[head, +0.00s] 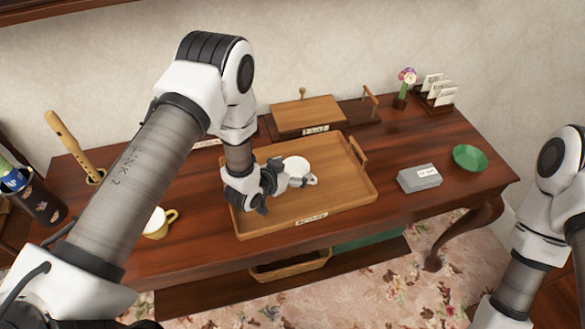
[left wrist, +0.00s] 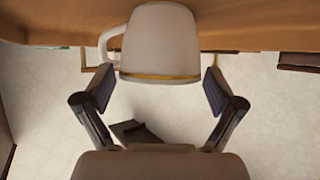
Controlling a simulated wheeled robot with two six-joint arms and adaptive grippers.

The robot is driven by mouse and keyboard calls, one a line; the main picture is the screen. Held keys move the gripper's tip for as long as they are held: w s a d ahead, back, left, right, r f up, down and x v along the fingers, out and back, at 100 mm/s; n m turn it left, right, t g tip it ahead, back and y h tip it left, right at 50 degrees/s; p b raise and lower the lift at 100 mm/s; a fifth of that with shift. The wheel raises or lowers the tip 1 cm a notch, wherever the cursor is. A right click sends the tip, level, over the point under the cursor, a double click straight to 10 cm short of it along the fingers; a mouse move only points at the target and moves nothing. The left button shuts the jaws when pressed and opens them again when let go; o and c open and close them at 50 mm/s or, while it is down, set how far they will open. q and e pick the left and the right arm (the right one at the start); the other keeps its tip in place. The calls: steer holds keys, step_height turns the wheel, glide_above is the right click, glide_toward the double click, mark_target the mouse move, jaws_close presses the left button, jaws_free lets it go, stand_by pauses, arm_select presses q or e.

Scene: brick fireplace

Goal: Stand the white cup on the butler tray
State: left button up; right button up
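The white cup (head: 296,167) is upright on the butler tray (head: 355,205), a wooden tray with raised sides and a handle at its right end. In the left wrist view the picture is upside down; the cup (left wrist: 160,45) shows a gold rim and a handle at the left, its base against the wooden surface. My left gripper (head: 288,183) is low over the tray, at the near side of the cup. Its fingers (left wrist: 160,80) are spread to either side of the cup, with small gaps visible. My right gripper is out of view.
A yellow mug (head: 157,223) stands left of the tray. A grey box (head: 419,179) and green bowl (head: 470,158) are to the right. A wooden board (head: 306,114) is behind, a flower vase (head: 402,97) and card rack (head: 436,97) at the back right.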

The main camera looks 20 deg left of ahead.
arm_select(q)
steer(key=shift+r, duration=0.15)
steer(key=b+v, duration=0.1)
steer(key=v, duration=1.1)
steer(key=shift+b, duration=0.4)
